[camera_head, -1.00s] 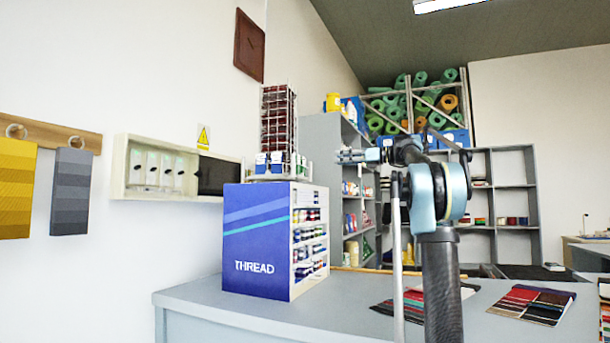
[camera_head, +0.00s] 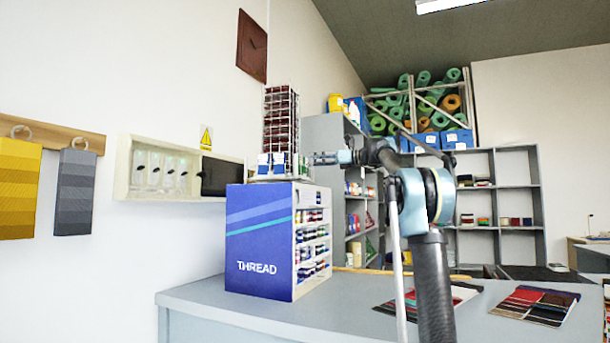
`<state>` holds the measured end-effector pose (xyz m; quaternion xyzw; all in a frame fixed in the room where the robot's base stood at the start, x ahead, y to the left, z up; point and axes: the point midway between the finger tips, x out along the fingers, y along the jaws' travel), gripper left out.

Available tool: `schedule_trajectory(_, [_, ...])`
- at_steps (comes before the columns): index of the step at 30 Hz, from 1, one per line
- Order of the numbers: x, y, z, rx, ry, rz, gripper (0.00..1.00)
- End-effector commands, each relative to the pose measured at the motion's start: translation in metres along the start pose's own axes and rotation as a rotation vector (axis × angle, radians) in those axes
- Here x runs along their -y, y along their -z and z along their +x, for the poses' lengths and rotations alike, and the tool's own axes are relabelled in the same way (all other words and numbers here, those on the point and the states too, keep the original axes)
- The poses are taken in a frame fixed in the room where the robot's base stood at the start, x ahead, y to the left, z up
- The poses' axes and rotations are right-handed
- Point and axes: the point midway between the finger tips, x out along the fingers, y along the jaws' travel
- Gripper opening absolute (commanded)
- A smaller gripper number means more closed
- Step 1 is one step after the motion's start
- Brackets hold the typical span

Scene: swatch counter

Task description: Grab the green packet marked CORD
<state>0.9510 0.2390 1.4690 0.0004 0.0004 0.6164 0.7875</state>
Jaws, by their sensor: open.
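A wire rack (camera_head: 280,118) stands on top of the blue THREAD cabinet (camera_head: 258,240). Small packets (camera_head: 272,165) with white and coloured parts hang low on the rack, some blue, some greenish. They are too small for me to read any CORD mark, so I cannot tell which is the green packet. My gripper (camera_head: 318,158) is open and empty, pointing left at the height of these packets. In the picture its fingertips are just right of the rack. I cannot tell the gap in depth.
The cabinet stands on a grey counter (camera_head: 220,301). Swatch cards (camera_head: 537,303) lie on the counter at right. A shallow wall case (camera_head: 160,170) hangs at left, with yellow (camera_head: 18,190) and grey (camera_head: 74,192) swatches beside it. Grey shelves (camera_head: 515,188) stand behind.

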Motion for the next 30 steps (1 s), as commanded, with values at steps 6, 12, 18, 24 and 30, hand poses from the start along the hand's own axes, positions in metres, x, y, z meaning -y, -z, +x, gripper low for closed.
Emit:
schedule_trajectory(6, [0.000, 0.001, 0.021, 0.000, -0.003, 0.000, 0.42])
schedule_trajectory(12, [0.001, 0.002, 0.047, 0.000, -0.002, 0.000, 0.42])
schedule_trajectory(18, [0.001, 0.002, 0.051, 0.000, 0.000, 0.000, 0.42])
schedule_trajectory(24, [0.001, 0.002, 0.050, 0.000, 0.000, 0.000, 0.19])
schedule_trajectory(30, [0.001, 0.002, 0.050, 0.000, -0.001, 0.000, 0.19])
